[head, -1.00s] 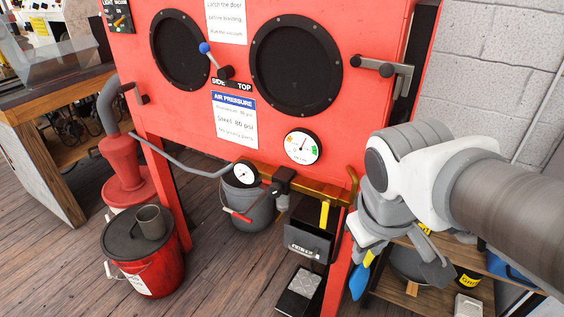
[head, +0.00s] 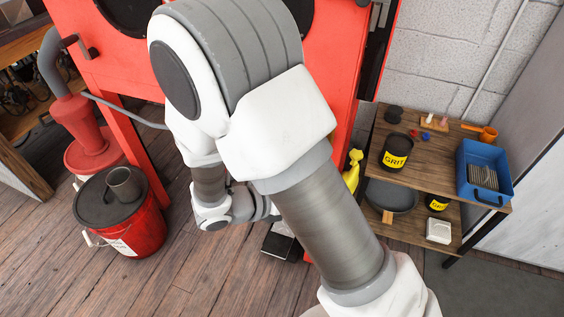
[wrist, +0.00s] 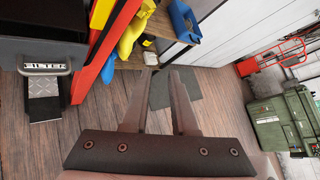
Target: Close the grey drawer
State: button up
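The grey drawer (wrist: 52,52) is at the upper left of the wrist view, with a handle labelled FILTER (wrist: 45,69) on its front. How far it stands open I cannot tell. In the head view my arm hides it. My gripper (wrist: 161,76) is open and empty, with its two fingers apart in the middle of the wrist view. It is to the right of the drawer and apart from it, over the floor. In the head view the gripper's fingers are hidden behind my arm.
The red cabinet (head: 110,78) has a red leg (wrist: 103,45) between the drawer and my gripper. Yellow gloves (wrist: 125,36) hang beside it. A tread-plate pedal (wrist: 43,97) lies below the drawer. A red bucket (head: 140,228) and a wooden shelf (head: 445,165) stand at either side.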

jog(key=s+a+f+n+t+y, duration=0.1)
jog(key=a+f+n+t+y, duration=0.25)
jog(key=a+f+n, duration=0.4)
jog(key=s+a+f+n+t+y, duration=0.1)
jog(key=a+f+n+t+y, duration=0.3)
jog(key=f+n, duration=0.6)
jog(key=shift+n+t+h, duration=0.45)
jog(key=shift+n+h, duration=0.3)
jog(key=b+x, duration=0.1)
jog(key=x, duration=0.4)
jog(key=r+b+x, duration=0.1)
jog(key=x, duration=0.5)
jog(key=b+x, duration=0.2)
jog(key=x, duration=0.4)
jog(key=shift+w+r, duration=0.1)
jog(key=shift+r, duration=0.2)
grip_shut()
